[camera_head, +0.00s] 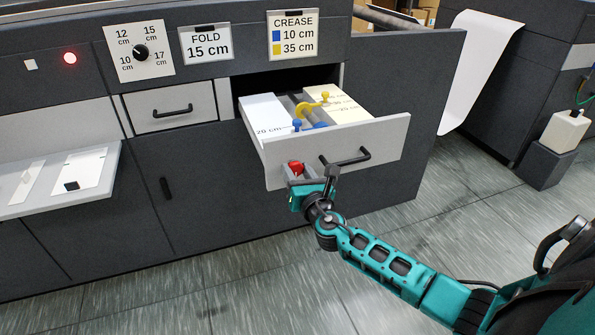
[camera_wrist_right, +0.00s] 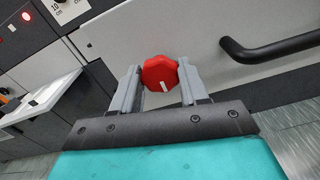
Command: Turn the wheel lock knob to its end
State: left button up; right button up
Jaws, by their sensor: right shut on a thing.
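The red wheel lock knob (camera_head: 296,167) sits on the front of the open drawer (camera_head: 385,142), at its left end. In the right wrist view the knob (camera_wrist_right: 161,73) is a faceted red disc with a short white mark, which slants near its lower middle. My right gripper (camera_head: 301,178) reaches it from the front. Its two grey fingers are shut on the knob, one on each side, as the right wrist view shows (camera_wrist_right: 160,88). The drawer face behind the fingers is partly hidden. My left gripper is not in view.
A black drawer handle (camera_head: 345,158) is right of the knob. Inside the drawer are a yellow wheel (camera_head: 313,104) and a blue one (camera_head: 310,124) beside printed scales. A dial panel (camera_head: 139,51), a FOLD sign (camera_head: 206,43) and a CREASE sign (camera_head: 293,35) are above.

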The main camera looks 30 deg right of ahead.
dwell(0.4)
jog(key=o, duration=1.1)
jog(key=shift+c, duration=0.2)
jog(key=v, duration=1.3)
jog(key=shift+d+f, duration=0.1)
